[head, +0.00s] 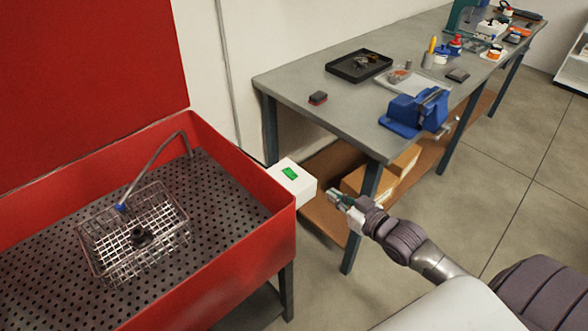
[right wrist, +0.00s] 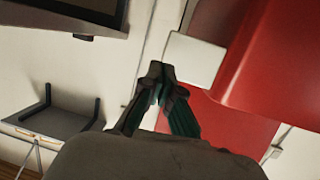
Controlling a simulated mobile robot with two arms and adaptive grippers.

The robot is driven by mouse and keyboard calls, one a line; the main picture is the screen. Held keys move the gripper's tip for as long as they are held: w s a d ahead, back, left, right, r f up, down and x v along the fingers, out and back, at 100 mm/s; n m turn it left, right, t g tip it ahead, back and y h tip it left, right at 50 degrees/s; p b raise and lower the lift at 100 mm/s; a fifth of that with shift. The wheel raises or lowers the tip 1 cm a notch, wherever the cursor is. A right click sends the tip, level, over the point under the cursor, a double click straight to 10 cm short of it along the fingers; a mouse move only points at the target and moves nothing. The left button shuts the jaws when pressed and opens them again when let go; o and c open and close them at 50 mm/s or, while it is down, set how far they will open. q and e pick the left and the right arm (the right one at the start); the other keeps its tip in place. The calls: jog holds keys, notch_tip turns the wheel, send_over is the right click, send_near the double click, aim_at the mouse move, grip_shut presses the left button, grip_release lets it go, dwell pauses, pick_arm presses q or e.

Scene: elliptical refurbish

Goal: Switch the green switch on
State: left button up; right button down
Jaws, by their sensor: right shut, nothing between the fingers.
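The green switch (head: 290,173) is on the top face of a white box (head: 301,187) fixed to the right side of the red wash basin (head: 245,260). My right gripper (head: 333,195) is in the air just right of the white box, with a gap between them in the head view. Its fingers are shut and empty. In the right wrist view the closed fingertips (right wrist: 160,72) point toward the white box (right wrist: 194,59) beside the red basin (right wrist: 285,55); the green switch does not show there. My left gripper is not in view.
A wire basket (head: 135,235) with a dark part and a bent hose (head: 155,160) are in the basin. A grey workbench (head: 340,105) with a blue vise (head: 415,112) stands behind my right gripper, boxes (head: 362,180) on its lower shelf. Open floor lies to the right.

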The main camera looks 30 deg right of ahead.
jog(key=a+r+n+t+y, duration=0.1)
jog(key=a+r+y, duration=0.1)
jog(key=r, duration=0.6)
jog(key=shift+a+r, duration=0.35)
jog(key=shift+a, duration=0.55)
jog(key=p, duration=0.2)
send_over(294, 176)
jog(key=shift+f, duration=0.4)
notch_tip(294, 176, down, 3)
jog(key=shift+r, duration=0.1)
jog(key=shift+f, duration=0.75)
